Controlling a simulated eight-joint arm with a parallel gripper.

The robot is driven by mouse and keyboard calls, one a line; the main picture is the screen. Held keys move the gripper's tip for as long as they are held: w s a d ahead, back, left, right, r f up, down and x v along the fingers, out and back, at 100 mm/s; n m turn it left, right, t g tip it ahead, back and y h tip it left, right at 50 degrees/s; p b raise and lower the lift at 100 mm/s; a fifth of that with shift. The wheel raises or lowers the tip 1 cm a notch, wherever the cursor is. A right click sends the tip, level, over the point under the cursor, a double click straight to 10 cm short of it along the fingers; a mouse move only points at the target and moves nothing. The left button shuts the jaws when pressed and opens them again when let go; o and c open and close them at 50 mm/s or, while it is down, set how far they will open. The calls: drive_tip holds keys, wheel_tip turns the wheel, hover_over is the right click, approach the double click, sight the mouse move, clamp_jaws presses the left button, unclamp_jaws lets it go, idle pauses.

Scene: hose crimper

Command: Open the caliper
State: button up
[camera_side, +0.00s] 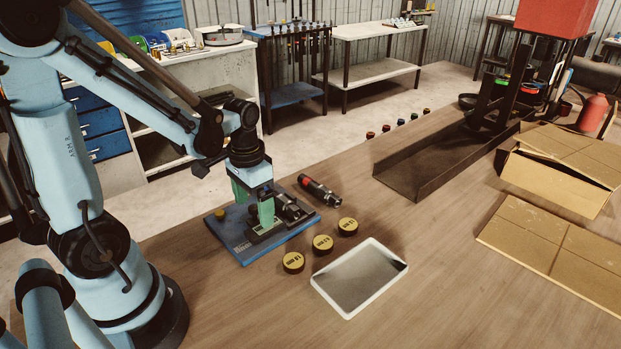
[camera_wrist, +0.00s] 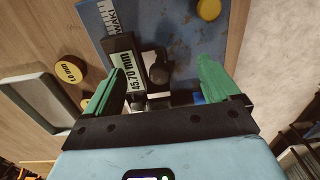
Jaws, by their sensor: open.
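The caliper (camera_wrist: 122,72), with a pale display that seems to read 45.70 mm, lies on a blue board (camera_wrist: 88,20). In the side view the board (camera_side: 229,241) is on the wooden table, and dark parts of the device show beside my gripper (camera_side: 252,205). In the wrist view my gripper (camera_wrist: 155,68) is open, its green fingers apart on either side of the caliper's display and a black knob (camera_wrist: 158,73). I cannot tell whether a finger touches it. The caliper's jaws are partly hidden.
A dark cylindrical fitting (camera_side: 318,191) lies beside the board. Several yellow-topped discs, one (camera_side: 322,243) among them, stand in front near a white-rimmed tray (camera_side: 317,281). A metal channel (camera_side: 408,187) and cardboard boxes (camera_side: 560,172) are to the right.

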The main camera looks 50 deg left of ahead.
drive_tip(key=shift+r, duration=4.45)
drive_tip(key=shift+d, duration=0.1)
drive_tip(key=w+d+r+t, duration=0.1)
drive_tip(key=d+t, duration=0.6)
drive_tip(key=d, duration=0.1)
drive_tip(key=shift+w+d+r+m, duration=0.15)
drive_tip(key=shift+w+d+m, duration=0.1)
drive_tip(key=shift+w+m, duration=0.05)
